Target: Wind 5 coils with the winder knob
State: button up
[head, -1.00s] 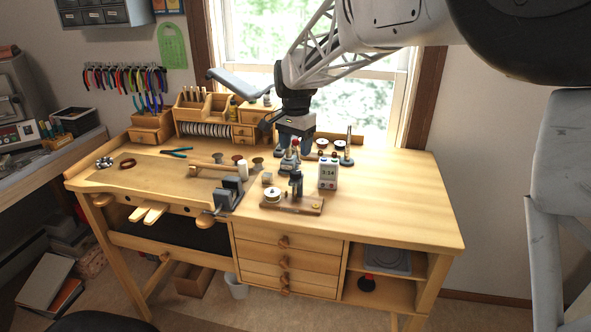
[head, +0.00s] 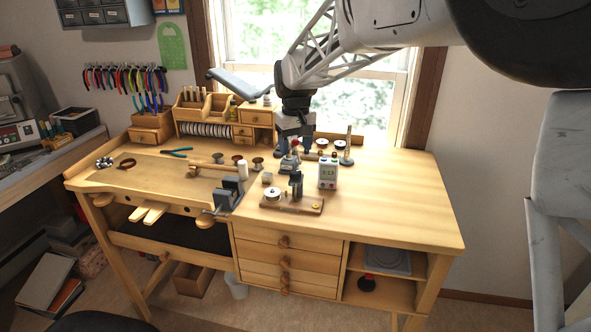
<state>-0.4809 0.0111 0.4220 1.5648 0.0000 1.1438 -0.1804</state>
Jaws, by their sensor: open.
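A small wooden board (head: 300,208) near the bench's front middle carries a white spool (head: 272,194), a dark upright post (head: 296,184) and a small yellow round part (head: 316,206). It looks like the winder, but the knob is too small to tell for sure. My gripper (head: 292,146) points down behind the board, over a grey device with a red part (head: 288,163). It is open with nothing held. At this size I cannot tell whether its fingers touch the device.
A white box with a display (head: 328,174) stands right of the post. A bench vise (head: 229,194) stands left of the board. Small spools (head: 257,163) and an upright rod on a dark base (head: 347,150) stand near. The bench's right side (head: 400,200) is clear.

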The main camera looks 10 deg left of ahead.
aim_at(296, 171)
jog(key=shift+f, duration=0.15)
jog(key=shift+f, duration=3.75)
jog(key=c, duration=0.9)
